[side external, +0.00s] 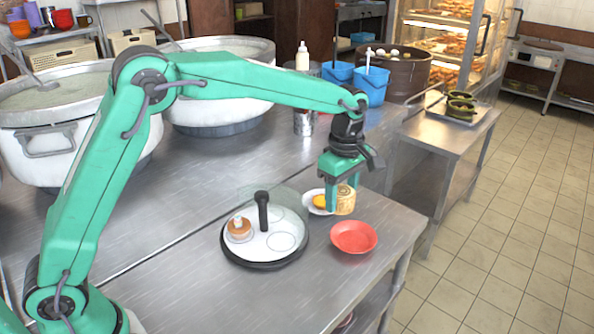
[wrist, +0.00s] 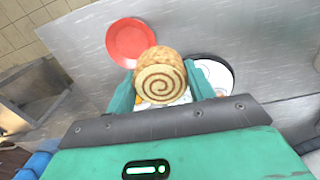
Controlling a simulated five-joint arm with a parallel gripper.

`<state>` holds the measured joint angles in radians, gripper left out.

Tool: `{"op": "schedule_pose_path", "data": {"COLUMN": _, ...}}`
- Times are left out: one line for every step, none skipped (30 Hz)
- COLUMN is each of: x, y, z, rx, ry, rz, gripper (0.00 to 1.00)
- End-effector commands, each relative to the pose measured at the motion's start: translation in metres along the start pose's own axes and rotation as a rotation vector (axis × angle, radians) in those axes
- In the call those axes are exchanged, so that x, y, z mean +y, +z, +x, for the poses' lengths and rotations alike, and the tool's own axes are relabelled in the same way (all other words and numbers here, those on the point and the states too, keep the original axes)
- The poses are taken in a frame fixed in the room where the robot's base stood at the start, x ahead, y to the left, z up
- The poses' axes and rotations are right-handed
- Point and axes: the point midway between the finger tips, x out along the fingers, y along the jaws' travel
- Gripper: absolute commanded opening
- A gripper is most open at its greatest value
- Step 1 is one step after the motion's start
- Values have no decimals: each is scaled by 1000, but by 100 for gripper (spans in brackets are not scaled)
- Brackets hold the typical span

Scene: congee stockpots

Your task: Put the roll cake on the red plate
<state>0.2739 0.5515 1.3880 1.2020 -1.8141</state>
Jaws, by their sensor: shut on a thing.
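The roll cake (side external: 346,199) is a pale brown cylinder with a spiral end, and the spiral faces the camera in the wrist view (wrist: 161,80). My gripper (side external: 343,205) is shut on the roll cake, with a green finger on either side of it (wrist: 165,92). The cake is by the right edge of a white plate; I cannot tell whether it touches anything below. The red plate (side external: 353,237) is empty on the steel table, in front of and slightly right of the cake. It also shows in the wrist view (wrist: 131,40), beyond the cake and to the left.
The white plate (side external: 310,204) holds a yellow item (side external: 319,201). Left of the red plate is a round dark-rimmed tray (side external: 262,261) with an upright black handle and a small brown item. Large stockpots and blue containers (side external: 371,84) stand behind. The steel table's right edge is near the red plate.

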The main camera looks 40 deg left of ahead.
Motion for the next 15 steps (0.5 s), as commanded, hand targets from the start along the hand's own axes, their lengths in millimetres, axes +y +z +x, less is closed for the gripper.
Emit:
{"op": "schedule_pose_path", "data": {"x": 9, "y": 0, "z": 1, "rx": 0, "ry": 0, "rz": -38, "gripper": 30}}
{"op": "schedule_pose_path", "data": {"x": 13, "y": 0, "z": 0, "rx": 0, "ry": 1, "rz": -62, "gripper": 30}}
{"op": "schedule_pose_path", "data": {"x": 19, "y": 0, "z": 0, "rx": 0, "ry": -1, "rz": -94, "gripper": 30}}
{"op": "schedule_pose_path", "data": {"x": 24, "y": 1, "z": 0, "rx": 0, "ry": 1, "rz": -118, "gripper": 30}}
{"op": "schedule_pose_path", "data": {"x": 28, "y": 1, "z": 0, "rx": 0, "ry": 1, "rz": -143, "gripper": 30}}
{"op": "schedule_pose_path", "data": {"x": 33, "y": 1, "z": 0, "rx": 0, "ry": 0, "rz": -174, "gripper": 30}}
{"op": "schedule_pose_path", "data": {"x": 37, "y": 1, "z": 0, "rx": 0, "ry": 0, "rz": -198, "gripper": 30}}
{"op": "schedule_pose_path", "data": {"x": 41, "y": 1, "z": 0, "rx": 0, "ry": 1, "rz": -220, "gripper": 30}}
{"op": "schedule_pose_path", "data": {"x": 46, "y": 1, "z": 0, "rx": 0, "ry": 0, "rz": -249, "gripper": 30}}
{"op": "schedule_pose_path", "data": {"x": 49, "y": 0, "z": 0, "rx": 0, "ry": -1, "rz": -270, "gripper": 30}}
{"op": "schedule_pose_path", "data": {"x": 52, "y": 0, "z": 0, "rx": 0, "ry": 1, "rz": -288, "gripper": 30}}
{"op": "schedule_pose_path", "data": {"x": 56, "y": 0, "z": 0, "rx": 0, "ry": 1, "rz": -312, "gripper": 30}}
{"op": "schedule_pose_path", "data": {"x": 58, "y": 0, "z": 0, "rx": 0, "ry": 0, "rz": -329, "gripper": 30}}
{"op": "schedule_pose_path", "data": {"x": 60, "y": 0, "z": 0, "rx": 0, "ry": 0, "rz": -343, "gripper": 30}}
{"op": "schedule_pose_path", "data": {"x": 63, "y": 0, "z": 0, "rx": 0, "ry": 0, "rz": -361, "gripper": 30}}
